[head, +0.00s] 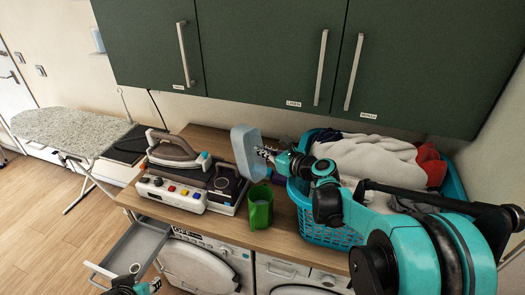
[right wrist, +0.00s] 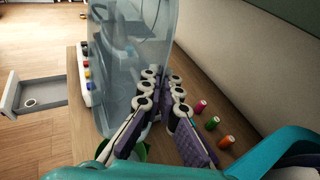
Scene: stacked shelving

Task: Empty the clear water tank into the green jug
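The clear water tank (head: 243,150), bluish and see-through, is held up and somewhat tilted above the wooden counter, behind the green jug. My right gripper (head: 266,154) is shut on its right edge; in the right wrist view the fingers (right wrist: 162,88) close around the wall of the tank (right wrist: 125,60). The green jug (head: 260,208) stands upright on the counter near the front edge, below the tank and apart from it. In the right wrist view the jug (right wrist: 136,151) is mostly hidden by the gripper. My left gripper (head: 138,287) is partly cut off at the bottom edge.
A steam iron station (head: 180,180) stands left of the jug, a teal laundry basket (head: 325,236) with clothes right. A drawer (head: 135,250) is pulled out at left. Green cupboards (head: 270,50) hang above.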

